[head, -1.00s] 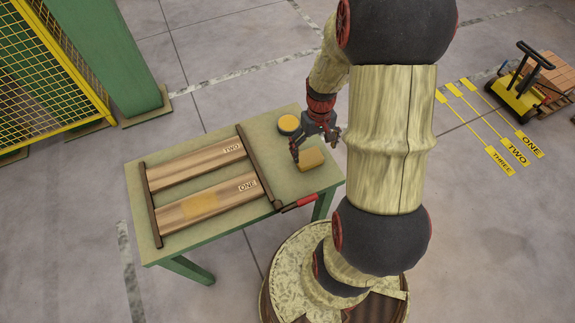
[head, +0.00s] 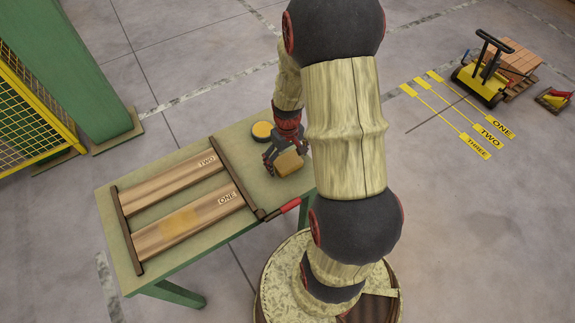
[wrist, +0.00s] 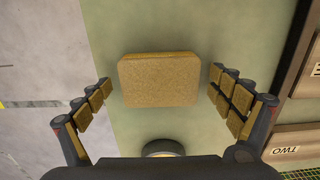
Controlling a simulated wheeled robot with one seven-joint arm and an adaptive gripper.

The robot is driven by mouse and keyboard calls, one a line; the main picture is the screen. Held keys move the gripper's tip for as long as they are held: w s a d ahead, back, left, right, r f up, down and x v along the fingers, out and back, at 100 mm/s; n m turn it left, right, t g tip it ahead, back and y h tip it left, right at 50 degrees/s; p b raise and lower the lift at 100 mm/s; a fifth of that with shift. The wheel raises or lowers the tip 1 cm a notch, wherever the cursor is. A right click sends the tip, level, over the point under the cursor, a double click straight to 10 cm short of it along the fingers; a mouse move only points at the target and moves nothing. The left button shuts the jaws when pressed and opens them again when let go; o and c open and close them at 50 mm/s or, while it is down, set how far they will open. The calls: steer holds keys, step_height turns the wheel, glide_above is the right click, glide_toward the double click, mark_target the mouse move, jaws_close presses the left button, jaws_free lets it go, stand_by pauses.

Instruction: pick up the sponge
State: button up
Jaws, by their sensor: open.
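The sponge (head: 289,163) is a yellow-brown block with rounded corners, lying on the right part of the green table (head: 246,206). In the wrist view the sponge (wrist: 159,80) is centred a little beyond the fingertips. My gripper (head: 282,164) is just above it, fingers spread. In the wrist view my gripper (wrist: 160,82) is open, one finger on each side of the sponge with a gap at both sides. The fingers have tan pads and hold nothing. I cannot tell exactly how high the fingertips are above the table.
A round tin with a yellow top (head: 262,131) stands just behind the sponge. A rack with wooden boards marked ONE and TWO (head: 185,222) fills the table's left part. A red-handled tool (head: 284,209) lies at the front edge. A green post (head: 98,70) stands behind.

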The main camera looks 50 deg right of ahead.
mark_target(288, 161)
steer(key=shift+r, duration=0.1)
steer(key=shift+c, duration=0.2)
steer(key=c, duration=0.7)
steer(key=shift+c, duration=0.7)
steer(key=shift+r, duration=0.1)
steer(key=shift+r+p, duration=0.5)
steer(key=shift+r, duration=0.1)
step_height(288, 161, up, 3)
steer(key=shift+s+f+p, duration=0.1)
steer(key=shift+f+p, duration=0.1)
steer(key=shift+p, duration=0.55)
steer(key=s+a+r+p, duration=0.1)
steer(key=s+r+p, duration=0.1)
steer(key=s+r, duration=0.2)
steer(key=s+a+r+p, duration=0.2)
steer(key=s+r, duration=0.3)
steer(key=s, duration=0.4)
steer(key=shift+s+a+p, duration=0.15)
steer(key=shift+s+p, duration=0.05)
steer(key=shift+p, duration=0.3)
